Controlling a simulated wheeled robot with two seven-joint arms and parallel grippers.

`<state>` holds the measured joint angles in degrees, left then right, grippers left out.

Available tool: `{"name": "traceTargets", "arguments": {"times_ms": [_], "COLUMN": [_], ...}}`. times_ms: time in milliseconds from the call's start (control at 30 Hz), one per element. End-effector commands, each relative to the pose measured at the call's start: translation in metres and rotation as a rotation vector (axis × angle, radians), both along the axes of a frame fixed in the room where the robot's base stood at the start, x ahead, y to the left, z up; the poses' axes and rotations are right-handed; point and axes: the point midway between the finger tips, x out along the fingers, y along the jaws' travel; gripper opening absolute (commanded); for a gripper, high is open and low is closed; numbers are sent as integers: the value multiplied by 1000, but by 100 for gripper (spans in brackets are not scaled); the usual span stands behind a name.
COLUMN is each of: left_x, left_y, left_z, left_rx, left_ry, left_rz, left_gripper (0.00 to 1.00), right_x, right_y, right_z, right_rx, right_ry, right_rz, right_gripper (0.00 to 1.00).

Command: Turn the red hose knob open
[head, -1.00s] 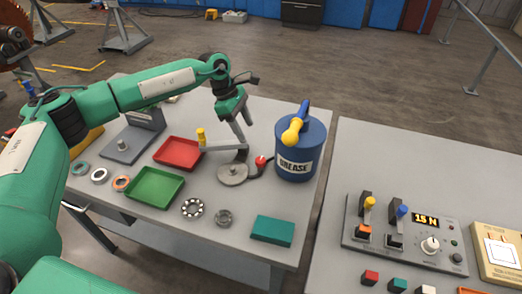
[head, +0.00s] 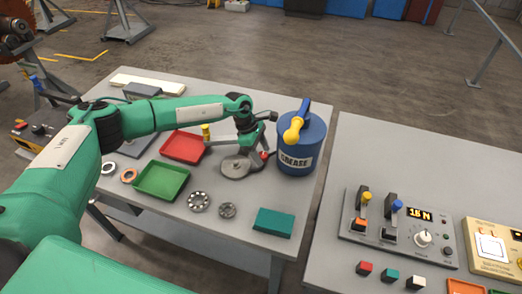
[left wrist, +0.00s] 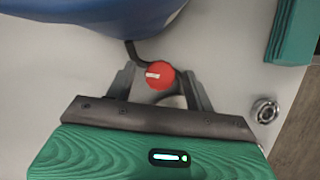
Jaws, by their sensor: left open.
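The red hose knob (head: 264,155) is beside the blue grease drum (head: 299,145), on a dark hose. In the left wrist view the round red knob (left wrist: 160,75) shows from above, with a white mark pointing left. My left gripper (left wrist: 160,86) is open, one finger on each side of the knob, with gaps visible at both sides. How deep the fingers reach is hard to tell. In the head view my left gripper (head: 255,150) is low at the knob and partly covers the hose. My right gripper is out of view.
A grey disc (head: 236,167) lies left of the knob. A red tray (head: 184,147), a green tray (head: 161,181), two bearings and a teal block (head: 273,222) share the table. A control panel (head: 400,228) is on the right table. The front middle of the left table is mostly clear.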

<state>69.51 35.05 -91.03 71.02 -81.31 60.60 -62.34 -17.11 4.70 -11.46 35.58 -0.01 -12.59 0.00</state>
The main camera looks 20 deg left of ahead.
Motion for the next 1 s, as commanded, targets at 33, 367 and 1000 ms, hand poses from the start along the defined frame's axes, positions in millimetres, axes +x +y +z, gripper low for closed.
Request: {"name": "traceTargets", "arguments": {"times_ms": [33,367,1000], "left_x": [0,0,-2], "left_y": [0,0,0], "left_z": [0,1,1], "left_rx": [0,0,-1], "left_ry": [0,0,-1], "left_rz": [0,0,297], "left_gripper": [54,9,9], "right_x": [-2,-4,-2], "right_y": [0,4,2], "right_z": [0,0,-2], "right_rx": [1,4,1], "right_ry": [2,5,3], "right_rz": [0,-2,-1], "right_gripper": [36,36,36]}}
